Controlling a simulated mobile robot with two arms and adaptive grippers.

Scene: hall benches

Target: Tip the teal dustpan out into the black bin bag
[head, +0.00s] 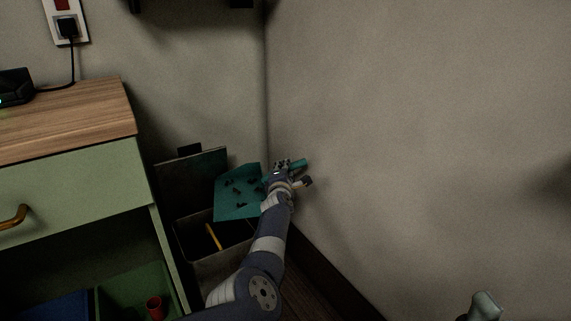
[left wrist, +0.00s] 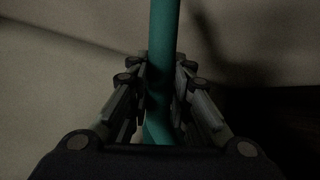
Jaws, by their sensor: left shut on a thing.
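The teal dustpan (head: 225,206) is held above an open box in the head view, with several small dark bits lying on its pan. My left gripper (head: 284,172) is shut on its handle, at the corner of the walls. The teal handle (left wrist: 163,30) runs between the fingers in the left wrist view (left wrist: 160,85). The open box (head: 205,268) has its lid raised behind it and a dark inside with a yellow stick (head: 214,237). I cannot tell whether the dark inside is the black bin bag. My right gripper's fingers do not show.
A green drawer cabinet (head: 70,185) with a wooden top (head: 65,118) stands at the left. Its lower compartment holds a red cup (head: 155,307). A wall (head: 430,130) is close on the right of the dustpan.

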